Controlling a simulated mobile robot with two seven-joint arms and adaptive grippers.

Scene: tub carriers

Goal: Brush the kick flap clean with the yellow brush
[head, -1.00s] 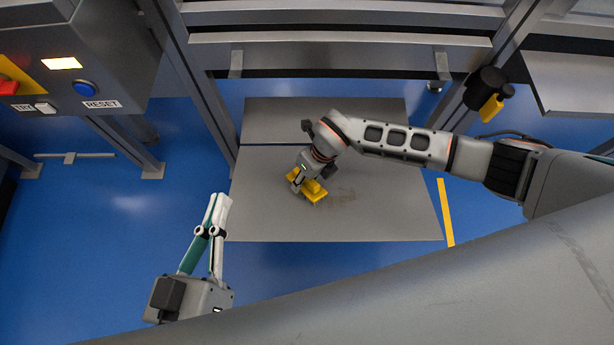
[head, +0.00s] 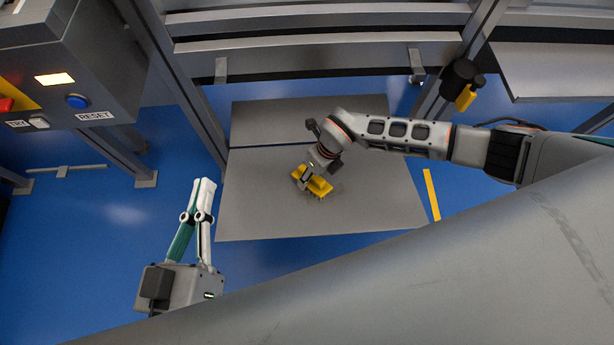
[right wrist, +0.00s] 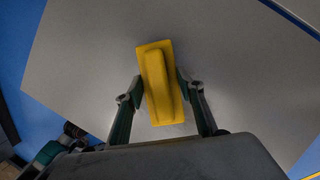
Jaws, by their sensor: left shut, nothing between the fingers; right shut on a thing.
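The kick flap, which I take to be the large grey panel (head: 260,215), lies flat in the middle of the head view. The yellow brush (head: 320,187) is on or just above it, near its middle; contact cannot be told. My right gripper (head: 306,180) is shut on the brush. In the right wrist view, its fingers (right wrist: 160,85) hold the sides of the yellow brush (right wrist: 157,112), with plain grey panel around. Any dirt under the brush is hidden. My left gripper (head: 204,184) is shut and empty, left of the panel.
A smaller grey panel (head: 300,115) lies behind a dark seam. Metal rails (head: 310,55) and posts stand behind. A control box (head: 70,60) with buttons is at left. A black and yellow fitting (head: 464,85) is at right.

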